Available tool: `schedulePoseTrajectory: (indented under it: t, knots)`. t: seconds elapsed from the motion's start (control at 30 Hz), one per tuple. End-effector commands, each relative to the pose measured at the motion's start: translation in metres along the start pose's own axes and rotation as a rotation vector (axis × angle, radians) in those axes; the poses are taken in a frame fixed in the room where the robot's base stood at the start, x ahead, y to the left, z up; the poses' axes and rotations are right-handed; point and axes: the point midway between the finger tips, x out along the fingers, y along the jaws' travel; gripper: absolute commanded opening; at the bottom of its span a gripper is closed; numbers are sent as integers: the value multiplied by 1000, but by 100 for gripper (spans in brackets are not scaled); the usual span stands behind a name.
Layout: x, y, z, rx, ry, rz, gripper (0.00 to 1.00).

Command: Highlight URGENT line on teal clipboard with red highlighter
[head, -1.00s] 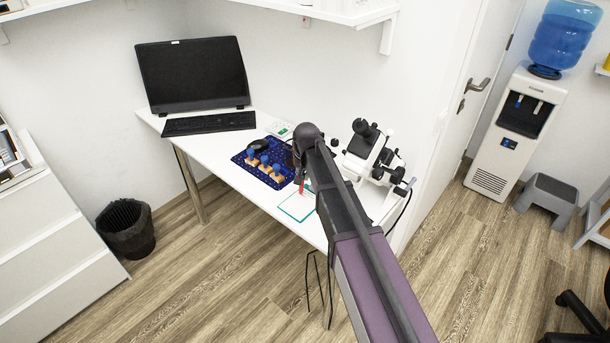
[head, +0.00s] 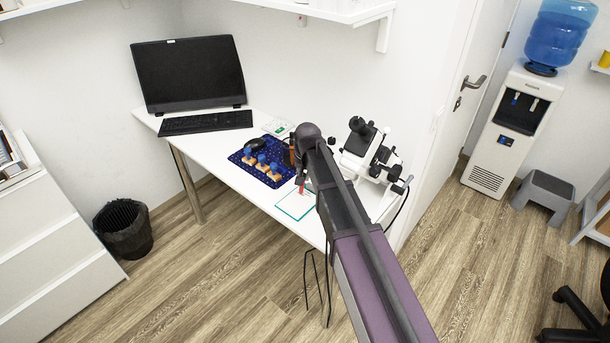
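The teal clipboard (head: 286,213) lies on the front part of the white desk, with a white sheet on it. The sheet's text is too small to read, so I cannot pick out the URGENT line. The red highlighter (head: 301,189) stands roughly upright over the clipboard's far part. My gripper (head: 301,181) is above the clipboard and looks shut on the highlighter. My arm hides much of the gripper and the clipboard's right side. I cannot tell whether the highlighter's tip touches the sheet.
A dark blue mat (head: 240,160) with blue-topped wooden pieces (head: 262,160) lies left of the clipboard. A black mouse (head: 255,144) is behind them. A white microscope (head: 362,147) stands close on the right. A monitor (head: 190,73) and keyboard (head: 206,122) are farther back.

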Motion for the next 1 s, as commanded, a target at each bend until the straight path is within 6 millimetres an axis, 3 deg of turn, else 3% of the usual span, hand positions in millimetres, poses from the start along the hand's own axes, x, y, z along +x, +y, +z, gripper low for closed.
schedulePoseTrajectory:
  t: [1.0]
  knots:
    - [-2,10,8,0,0,-1,0]
